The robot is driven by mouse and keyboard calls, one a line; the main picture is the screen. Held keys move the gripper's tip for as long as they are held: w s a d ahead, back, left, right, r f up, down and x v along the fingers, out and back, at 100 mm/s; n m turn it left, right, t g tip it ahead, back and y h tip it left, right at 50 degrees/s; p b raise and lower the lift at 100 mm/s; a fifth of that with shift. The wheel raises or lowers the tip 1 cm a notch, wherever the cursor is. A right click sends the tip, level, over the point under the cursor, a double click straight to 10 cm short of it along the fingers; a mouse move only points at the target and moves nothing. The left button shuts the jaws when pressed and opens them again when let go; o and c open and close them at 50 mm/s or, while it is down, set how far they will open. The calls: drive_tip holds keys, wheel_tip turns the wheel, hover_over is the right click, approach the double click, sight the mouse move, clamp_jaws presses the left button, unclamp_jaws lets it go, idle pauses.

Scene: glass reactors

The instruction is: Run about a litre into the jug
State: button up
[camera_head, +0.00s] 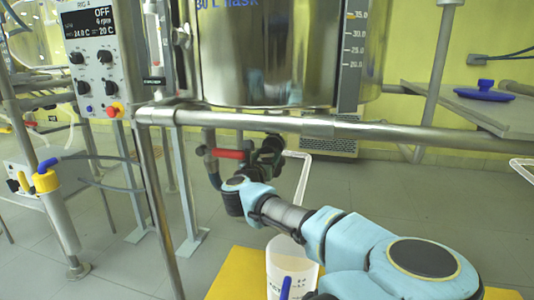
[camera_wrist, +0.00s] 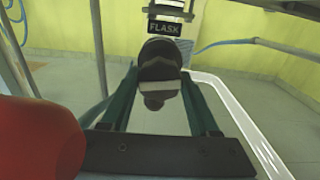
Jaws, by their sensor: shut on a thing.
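My gripper (camera_head: 266,158) is under the big flask (camera_head: 270,50), at the end of my outstretched arm. In the wrist view its two fingers (camera_wrist: 160,85) are closed around a dark round knob (camera_wrist: 160,60), below a label reading FLASK. In the head view a red handle (camera_head: 228,153) sits just left of the gripper. The pale jug (camera_head: 285,265) with printed marks stands on a yellow surface (camera_head: 238,275), partly hidden behind my arm. The jug's inside and any liquid stream cannot be made out.
A steel rail (camera_head: 400,131) runs across in front of the flask, above my arm. A control box (camera_head: 95,55) reading OFF hangs at the left. A white-rimmed frame (camera_wrist: 240,120) passes right of the gripper. A grey bench (camera_head: 480,108) holds a blue lid-like object (camera_head: 485,92).

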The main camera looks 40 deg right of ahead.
drive_tip(key=n+p, duration=0.3)
drive_tip(key=n, duration=0.2)
drive_tip(key=shift+r, duration=0.1)
drive_tip(key=shift+n, duration=0.3)
idle(0.4)
drive_tip(key=o, duration=1.4)
drive_tip(key=p+v, duration=0.2)
drive_tip(key=v, duration=0.8)
drive_tip(key=shift+s+a, duration=0.2)
drive_tip(key=shift+a, duration=0.15)
